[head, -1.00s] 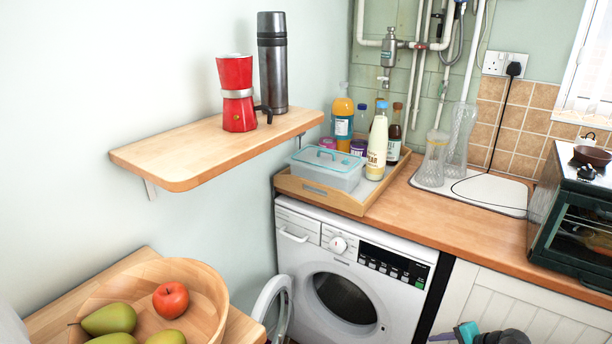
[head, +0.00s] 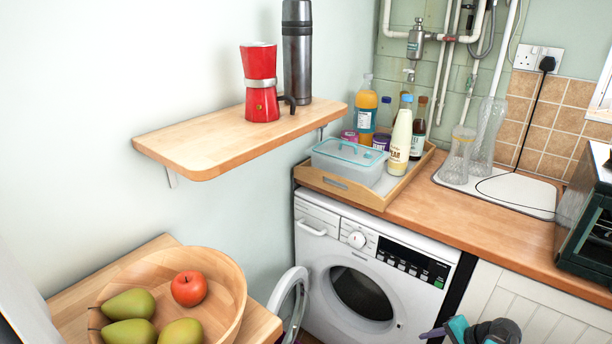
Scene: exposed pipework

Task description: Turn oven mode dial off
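The oven (head: 588,232) is a dark green countertop unit with a glass door, cut off by the right edge of the head view. No oven mode dial can be made out on the part that shows. My gripper (head: 436,331), teal and dark grey, shows at the bottom edge, in front of the white cabinet and well below and left of the oven. It touches nothing that I can see. Its fingers are too small and cut off to tell whether they are open or shut.
A washing machine (head: 330,262) with a white dial and open door stands under the wooden counter (head: 475,230). A wooden tray (head: 342,187) holds bottles and a box. A shelf (head: 190,146) and a fruit bowl (head: 222,290) are at left. The counter between tray and oven is partly clear.

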